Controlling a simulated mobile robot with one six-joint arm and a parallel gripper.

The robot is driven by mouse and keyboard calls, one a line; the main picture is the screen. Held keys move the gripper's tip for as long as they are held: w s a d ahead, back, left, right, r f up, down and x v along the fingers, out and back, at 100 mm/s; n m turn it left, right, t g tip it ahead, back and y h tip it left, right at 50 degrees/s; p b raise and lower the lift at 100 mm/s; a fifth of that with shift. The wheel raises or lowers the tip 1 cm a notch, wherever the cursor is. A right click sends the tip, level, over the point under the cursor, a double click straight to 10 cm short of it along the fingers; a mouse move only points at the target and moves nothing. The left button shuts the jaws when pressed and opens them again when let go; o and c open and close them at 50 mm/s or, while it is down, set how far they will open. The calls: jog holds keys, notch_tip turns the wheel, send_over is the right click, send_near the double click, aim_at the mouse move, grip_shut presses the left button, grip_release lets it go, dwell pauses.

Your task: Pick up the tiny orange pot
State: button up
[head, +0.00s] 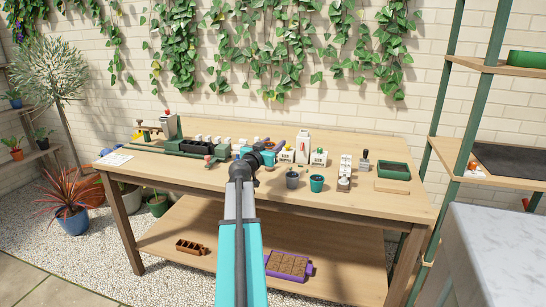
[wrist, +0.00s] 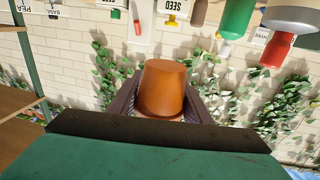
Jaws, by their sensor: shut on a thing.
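The tiny orange pot (wrist: 163,88) sits between the two dark fingers of my gripper (wrist: 162,92) in the wrist view. The fingers press on its left and right sides, and the wider rim is toward the camera. That view is upside down, with labels inverted. In the head view my gripper (head: 266,150) is over the middle of the workbench, near its back row of items. The arm hides part of the bench there, and I cannot make out the pot clearly in that view.
A grey pot (head: 292,179) and a teal pot (head: 317,184) stand right of my arm on the workbench (head: 240,188). A green tray (head: 394,168) lies at the bench's right end. The bench's front strip is clear.

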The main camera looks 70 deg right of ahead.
notch_tip(320, 180, up, 7)
jog(key=shift+f, duration=0.2)
jog(key=shift+w, duration=0.1)
dwell(0.8)
